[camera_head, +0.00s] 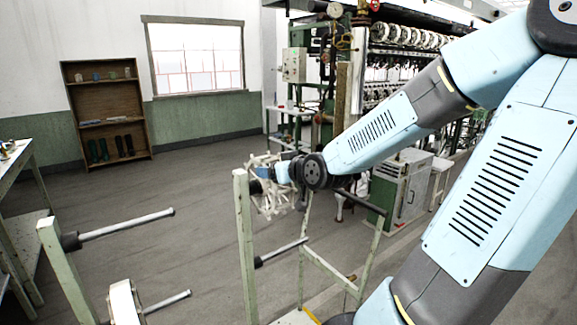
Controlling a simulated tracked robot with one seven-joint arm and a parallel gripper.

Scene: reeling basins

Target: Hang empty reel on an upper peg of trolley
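The empty reel (272,206) is a pale open frame in the middle of the view, well above the floor, beside the top of the trolley's right post (245,235). My gripper (268,173) is at the reel and overlaps it. Its fingertips are too small and too covered to show whether they are shut on it. The trolley's left post (65,270) carries a bare upper peg (125,224) and a lower peg (168,302). A bare lower peg (282,252) juts from the right post. Any upper peg there is hidden behind the reel and gripper, so I cannot tell whether the reel is around it.
A pale part (124,302) stands at the bottom left, near the lower peg. A green frame with a dark bar (358,200) is right of the reel. A green-grey cabinet (402,190) and reeling machine stand behind. A bench (14,160) is at left. Open floor lies behind the trolley.

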